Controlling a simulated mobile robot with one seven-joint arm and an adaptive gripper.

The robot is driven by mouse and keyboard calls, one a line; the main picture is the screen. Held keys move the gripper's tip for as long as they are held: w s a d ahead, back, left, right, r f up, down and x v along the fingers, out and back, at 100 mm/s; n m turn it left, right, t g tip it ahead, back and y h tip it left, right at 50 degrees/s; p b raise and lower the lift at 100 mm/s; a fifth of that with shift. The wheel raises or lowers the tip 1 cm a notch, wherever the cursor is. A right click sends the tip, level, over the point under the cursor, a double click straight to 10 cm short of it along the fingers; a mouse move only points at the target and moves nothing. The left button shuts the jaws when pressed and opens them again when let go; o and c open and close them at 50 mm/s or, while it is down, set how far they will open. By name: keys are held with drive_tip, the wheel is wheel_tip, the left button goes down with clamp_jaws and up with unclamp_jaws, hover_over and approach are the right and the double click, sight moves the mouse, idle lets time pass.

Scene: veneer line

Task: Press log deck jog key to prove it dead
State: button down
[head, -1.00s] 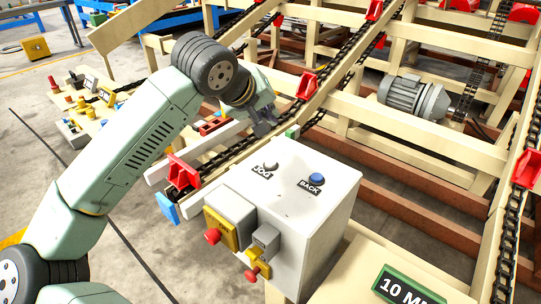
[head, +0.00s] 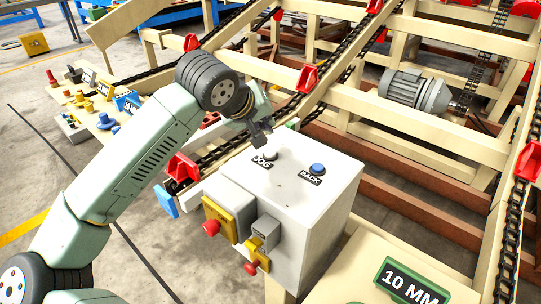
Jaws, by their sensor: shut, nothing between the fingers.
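The grey control box (head: 300,218) stands at the centre of the head view. On its top are a pale round key (head: 270,156) beside the label JOG (head: 264,165) and a blue round key (head: 317,168) beside the label BACK. My gripper (head: 264,143) is shut and empty, pointing down just above and behind the jog key. Whether its tips touch the key I cannot tell. The jog key's far edge is close to the fingertips, and the rest of it shows.
A yellow box with a red knob (head: 211,228) and a yellow lockout piece (head: 257,256) stick out from the box's front. Behind lie the cream log deck frame (head: 440,140), black chains with red dogs (head: 306,78) and a grey motor (head: 408,92). A 10 MM sign (head: 408,288) is at front right.

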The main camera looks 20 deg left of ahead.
sight(267, 151)
wheel_tip(267, 151, down, 4)
drive_tip(key=b, duration=0.3)
drive_tip(key=shift+f+b, duration=0.1)
drive_tip(key=shift+b, duration=0.35)
idle(1.0)
drive_tip(key=shift+f+b, duration=0.3)
drive_tip(key=shift+b, duration=0.25)
drive_tip(key=shift+f+b, duration=0.4)
drive_tip(key=shift+b, duration=0.2)
idle(0.6)
drive_tip(key=shift+r, duration=0.9)
